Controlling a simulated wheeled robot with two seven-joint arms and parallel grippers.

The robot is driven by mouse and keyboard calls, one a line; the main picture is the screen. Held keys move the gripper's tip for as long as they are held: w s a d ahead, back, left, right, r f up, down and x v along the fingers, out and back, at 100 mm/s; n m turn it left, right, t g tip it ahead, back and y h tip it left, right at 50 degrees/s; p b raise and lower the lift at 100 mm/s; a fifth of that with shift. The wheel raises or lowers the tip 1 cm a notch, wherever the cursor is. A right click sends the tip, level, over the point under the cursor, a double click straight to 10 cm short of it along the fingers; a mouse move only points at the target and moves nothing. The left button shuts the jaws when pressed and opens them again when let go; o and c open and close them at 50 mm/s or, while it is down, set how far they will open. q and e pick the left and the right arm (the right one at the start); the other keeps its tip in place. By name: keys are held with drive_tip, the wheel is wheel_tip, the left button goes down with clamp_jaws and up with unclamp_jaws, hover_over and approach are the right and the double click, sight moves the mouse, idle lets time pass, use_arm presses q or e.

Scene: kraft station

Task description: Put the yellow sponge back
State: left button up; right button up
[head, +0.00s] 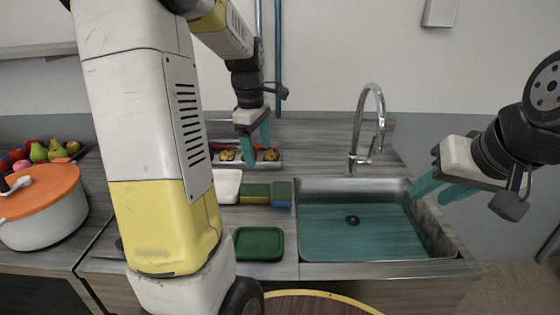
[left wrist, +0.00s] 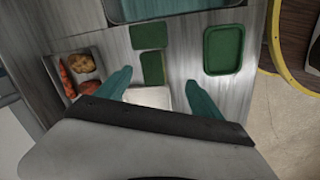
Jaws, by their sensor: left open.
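The yellow sponge (head: 255,194), with a green top, lies on the counter left of the sink, between a white block (head: 228,187) and a blue sponge (head: 281,194) with a green top. In the left wrist view the yellow sponge (left wrist: 152,68) shows only its green top. A green tray (head: 258,243) lies nearer the front and looks empty; it also shows in the left wrist view (left wrist: 222,50). My left gripper (head: 254,145) is open and empty, behind the sponges. Its fingers (left wrist: 156,85) appear either side of the white block. My right gripper (head: 440,188) is open and empty over the sink's right edge.
A food tray (head: 272,165) with potatoes and carrots lies at the back. The sink (head: 350,185) with its tall tap (head: 378,120) is on the right. An orange-lidded pot (head: 45,220) and fruit (head: 40,153) are at the left. A round wooden top (head: 315,306) is in front.

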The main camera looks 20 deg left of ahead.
use_arm(q)
drive_tip(key=s+d+r+m+t, duration=0.2)
drive_tip(key=s+d+m, duration=0.3)
drive_tip(key=s+m, duration=0.3)
drive_tip(key=s+d+r+m+t+h, duration=0.1)
drive_tip(key=s+d+r+m+t, duration=0.2)
drive_tip(key=s+m, duration=0.6)
drive_tip(key=shift+s+d+r+h, duration=0.3)
drive_tip(key=shift+s+d+r, duration=0.6)
drive_tip(key=shift+s, duration=0.25)
